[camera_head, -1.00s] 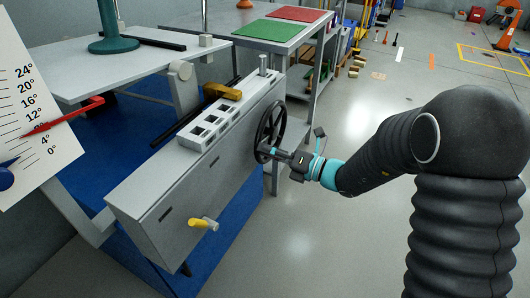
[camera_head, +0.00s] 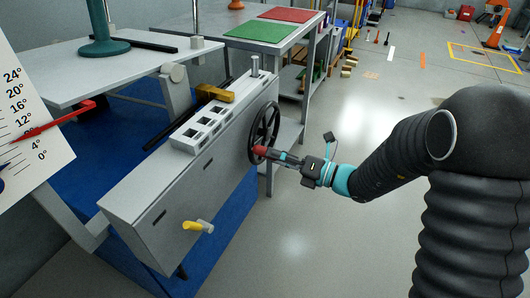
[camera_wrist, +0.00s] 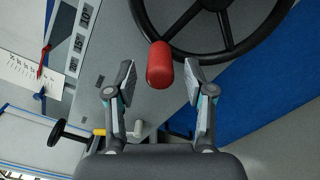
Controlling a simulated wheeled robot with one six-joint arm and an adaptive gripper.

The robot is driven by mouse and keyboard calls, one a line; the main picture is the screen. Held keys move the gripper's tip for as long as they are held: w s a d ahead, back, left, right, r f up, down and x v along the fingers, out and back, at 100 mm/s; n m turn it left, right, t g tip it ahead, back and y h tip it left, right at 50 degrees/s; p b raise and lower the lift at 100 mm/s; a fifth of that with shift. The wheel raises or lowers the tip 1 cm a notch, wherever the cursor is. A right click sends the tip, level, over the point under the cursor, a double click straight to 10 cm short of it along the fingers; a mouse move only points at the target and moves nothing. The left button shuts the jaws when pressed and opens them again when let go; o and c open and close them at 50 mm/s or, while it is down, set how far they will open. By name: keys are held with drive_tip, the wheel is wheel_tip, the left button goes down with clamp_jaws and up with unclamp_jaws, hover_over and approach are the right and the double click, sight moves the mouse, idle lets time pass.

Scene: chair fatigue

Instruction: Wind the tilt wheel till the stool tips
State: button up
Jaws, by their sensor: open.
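The tilt wheel (camera_head: 270,118) is a black spoked handwheel on the end of the grey housing (camera_head: 150,225). It also fills the top of the wrist view (camera_wrist: 228,45). Its red knob (camera_wrist: 160,66) lies between the tips of my open gripper (camera_wrist: 161,82), with a gap to each finger. In the head view my gripper (camera_head: 274,154) reaches from the right to the knob (camera_head: 260,150). The stool (camera_head: 105,46), with a green base and post, stands on a white board; its top is out of view. A dial (camera_head: 30,140) has a red pointer near 8°; the blue pointer is cut off.
A bench (camera_head: 238,46) with green and red mats stands behind.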

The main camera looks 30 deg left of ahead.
drive_tip(key=d, duration=0.7)
drive_tip(key=shift+w+d, duration=0.15)
drive_tip(key=shift+d, duration=0.05)
